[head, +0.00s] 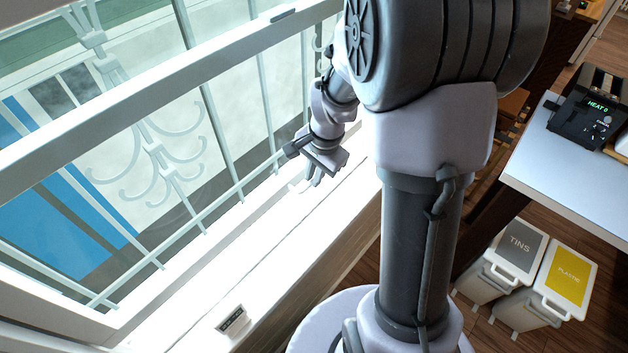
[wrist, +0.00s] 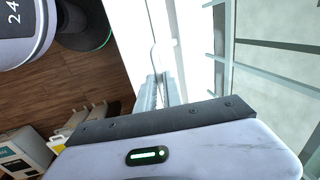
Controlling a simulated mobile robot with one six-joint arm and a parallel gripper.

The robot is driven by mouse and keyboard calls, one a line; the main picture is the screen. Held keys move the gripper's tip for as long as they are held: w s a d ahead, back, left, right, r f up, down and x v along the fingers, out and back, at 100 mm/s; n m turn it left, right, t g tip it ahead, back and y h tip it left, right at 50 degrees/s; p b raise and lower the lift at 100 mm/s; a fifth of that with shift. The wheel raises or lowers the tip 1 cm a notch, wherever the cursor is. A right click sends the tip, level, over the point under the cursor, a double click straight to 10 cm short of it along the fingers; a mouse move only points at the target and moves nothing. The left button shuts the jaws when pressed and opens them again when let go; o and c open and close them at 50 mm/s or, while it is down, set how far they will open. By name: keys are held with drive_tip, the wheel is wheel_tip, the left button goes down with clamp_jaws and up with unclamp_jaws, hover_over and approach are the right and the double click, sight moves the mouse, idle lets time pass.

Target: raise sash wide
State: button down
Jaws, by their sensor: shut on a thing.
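The white sash window fills the left of the head view. My gripper (head: 312,181) is at the right part of this lower rail, pointing down. In the wrist view the two grey fingers (wrist: 160,92) are close together on a thin white pull (wrist: 153,56) standing by the white frame. The fingers hide part of the pull, and glare blurs the rail.
A small dark-faced label block (head: 232,320) is on the sill. Pale metal bars (head: 215,130) stand beyond the opening. At right are a table (head: 575,190) with a black device (head: 590,112), and bins marked TINS (head: 515,255) and PLASTIC (head: 562,285).

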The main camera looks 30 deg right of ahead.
wheel_tip(320, 180, up, 17)
drive_tip(key=p, duration=1)
drive_tip(key=shift+f, duration=0.1)
drive_tip(key=c, duration=1.5)
unclamp_jaws()
drive_tip(key=s+d+r+p, duration=0.1)
drive_tip(key=s+r+p, duration=0.2)
drive_tip(key=r, duration=1.4)
